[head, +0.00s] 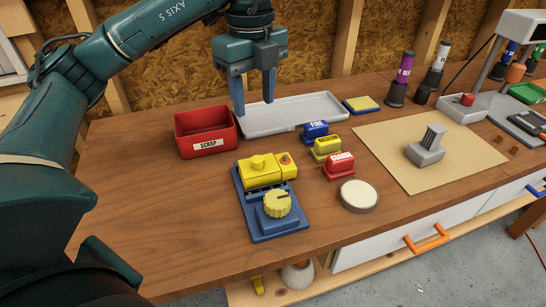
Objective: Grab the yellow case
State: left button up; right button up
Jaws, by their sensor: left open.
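A yellow case-like block (260,176) with a knob and a small red button on top sits on the back part of a blue base (244,210). A ridged yellow dial (277,204) stands on the front part of the same base. My left gripper (254,104) is open and empty, pointing down. In the picture it hangs above and behind the yellow block, in front of part of the white tray; its exact height over the table cannot be told. My right gripper is not in view.
A red SCRAP bin (205,132) stands left of the white tray (300,112). Blue, yellow and red labelled blocks (338,166) stand right of the yellow block, with a round pale-topped disc (358,196) nearby. A tan mat (400,178) holds a grey part (426,152). The table's front left is clear.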

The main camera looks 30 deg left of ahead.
pick_arm(q)
send_over(258, 159)
jog(key=f, duration=0.7)
jog(key=shift+w+a+f, duration=0.15)
jog(key=shift+a+f, duration=0.05)
jog(key=shift+a, duration=0.05)
jog(key=shift+s+d+f+p, duration=0.15)
jog(key=shift+f+p, duration=0.05)
jog(key=shift+f, duration=1.15)
jog(key=shift+s+d+f+p, duration=0.1)
jog(key=shift+f+p, duration=0.1)
jog(key=shift+f, duration=1.15)
jog(key=shift+c, duration=0.2)
grip_shut()
